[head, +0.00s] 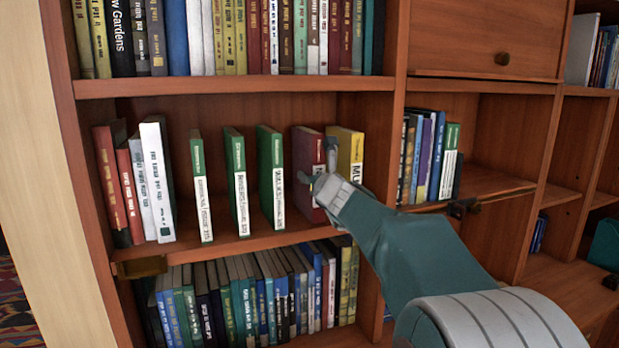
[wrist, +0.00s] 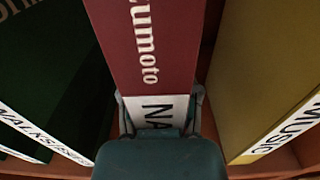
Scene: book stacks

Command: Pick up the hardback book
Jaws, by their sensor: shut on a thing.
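The hardback book is not named by colour; my gripper (head: 325,178) is at a dark red book (head: 306,165) standing upright on the middle shelf. In the wrist view the red book (wrist: 152,50) fills the centre, with white lettering and a white label low on its spine. My gripper (wrist: 160,112) has a finger on each side of the spine at the label and is shut on the red book. The book still stands among its neighbours on the shelf. The lower part of the label is hidden behind my gripper.
A yellow book (head: 346,150) stands just right of the red one, and a green book (head: 270,170) stands to its left with a gap. More green books and a white book (head: 157,180) stand further left. Full book rows fill the shelves above and below.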

